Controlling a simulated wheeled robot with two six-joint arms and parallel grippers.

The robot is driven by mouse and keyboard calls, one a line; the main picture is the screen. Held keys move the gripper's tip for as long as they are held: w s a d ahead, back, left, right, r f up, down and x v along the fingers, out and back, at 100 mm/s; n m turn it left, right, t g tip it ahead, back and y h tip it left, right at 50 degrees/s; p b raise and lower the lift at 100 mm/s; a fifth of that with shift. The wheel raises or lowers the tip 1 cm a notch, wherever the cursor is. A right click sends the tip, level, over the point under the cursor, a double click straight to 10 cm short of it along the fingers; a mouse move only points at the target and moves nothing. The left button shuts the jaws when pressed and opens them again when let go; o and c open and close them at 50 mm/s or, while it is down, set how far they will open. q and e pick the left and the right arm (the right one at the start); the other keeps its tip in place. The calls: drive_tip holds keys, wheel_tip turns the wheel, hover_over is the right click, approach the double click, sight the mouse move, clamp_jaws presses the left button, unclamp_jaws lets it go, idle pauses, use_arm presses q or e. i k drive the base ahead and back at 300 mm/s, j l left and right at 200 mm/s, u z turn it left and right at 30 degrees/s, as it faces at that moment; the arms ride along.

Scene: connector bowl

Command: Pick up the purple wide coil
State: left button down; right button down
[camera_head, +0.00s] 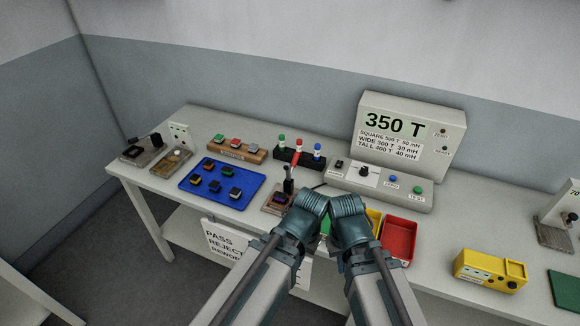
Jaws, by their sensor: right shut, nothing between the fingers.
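A meter reading 350 T (395,130) stands behind my arms, with a control box (380,188) before it. A red bin (398,238) is right of my arms. A yellow device (490,270) stands further right. A block with coloured buttons (237,150) and a marker rack (300,158) stand behind the tray.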

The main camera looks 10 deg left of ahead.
sight(279, 197)
drive_tip(key=i+j+z, duration=0.15)
drive_tip(key=j, duration=0.4)
drive_tip(key=i+j+z, duration=0.15)
drive_tip(key=j, duration=0.35)
drive_tip(key=j+z, duration=0.15)
drive_tip(key=j, duration=0.4)
